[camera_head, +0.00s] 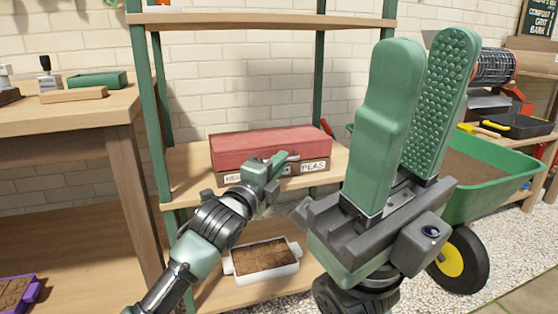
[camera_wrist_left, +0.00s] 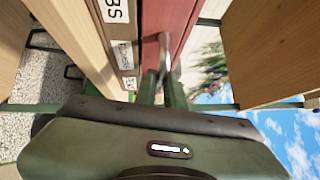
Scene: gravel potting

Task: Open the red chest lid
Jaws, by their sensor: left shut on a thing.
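The red chest lid (camera_head: 240,145) sits on a wooden chest with paper labels (camera_head: 315,168) on the rack's middle shelf. The lid appears down, with no clear gap visible. My left gripper (camera_head: 284,162) is at the chest's front and shut on the metal lid handle, which shows between its fingers in the left wrist view (camera_wrist_left: 165,48). The gripper hides part of the chest front and labels. My right gripper (camera_head: 421,58) is raised close to the head camera, its two green fingers apart and nothing between them.
A white tray of soil (camera_head: 265,277) stands on the shelf below. A workbench (camera_head: 60,118) with tools is at left. A green wheelbarrow (camera_head: 490,195) stands at right, partly behind my right gripper. An upper shelf (camera_head: 260,20) spans above the chest with open space between.

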